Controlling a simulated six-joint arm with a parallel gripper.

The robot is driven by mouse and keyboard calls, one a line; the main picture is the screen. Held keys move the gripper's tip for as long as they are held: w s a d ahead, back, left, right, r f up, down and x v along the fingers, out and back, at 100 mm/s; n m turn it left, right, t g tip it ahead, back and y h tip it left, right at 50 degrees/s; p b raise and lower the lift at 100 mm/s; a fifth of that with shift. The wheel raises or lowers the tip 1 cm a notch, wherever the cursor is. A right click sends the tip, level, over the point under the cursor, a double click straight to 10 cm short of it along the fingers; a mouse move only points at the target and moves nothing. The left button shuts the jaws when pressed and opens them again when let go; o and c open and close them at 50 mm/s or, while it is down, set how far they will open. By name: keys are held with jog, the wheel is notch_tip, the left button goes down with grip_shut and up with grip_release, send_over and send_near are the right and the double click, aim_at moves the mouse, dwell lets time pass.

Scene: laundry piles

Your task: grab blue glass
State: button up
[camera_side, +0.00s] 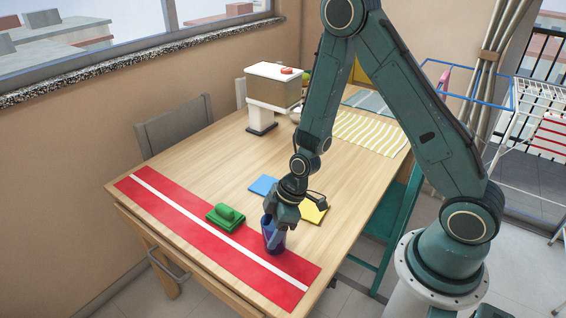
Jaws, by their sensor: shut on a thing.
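The blue glass (274,243) stands upright near the right end of the red mat, close to the mat's inner edge. My gripper (275,222) reaches down over it from above, its fingers at the rim. The gripper is shut on the glass. The upper part of the glass is partly hidden by the fingers.
A red mat (178,197) with a white stripe runs along the table's front edge. A green block-like object (226,216) sits on it. A blue square (263,186) and a yellow square (313,212) lie behind. A white-topped dispenser (273,87) stands farther back. Mid-table (220,160) is clear.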

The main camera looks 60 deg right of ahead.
jog(key=shift+r, duration=0.15)
notch_tip(320, 180, up, 20)
jog(key=shift+f, duration=0.2)
dwell(0.6)
jog(key=shift+w, duration=0.1)
dwell(0.5)
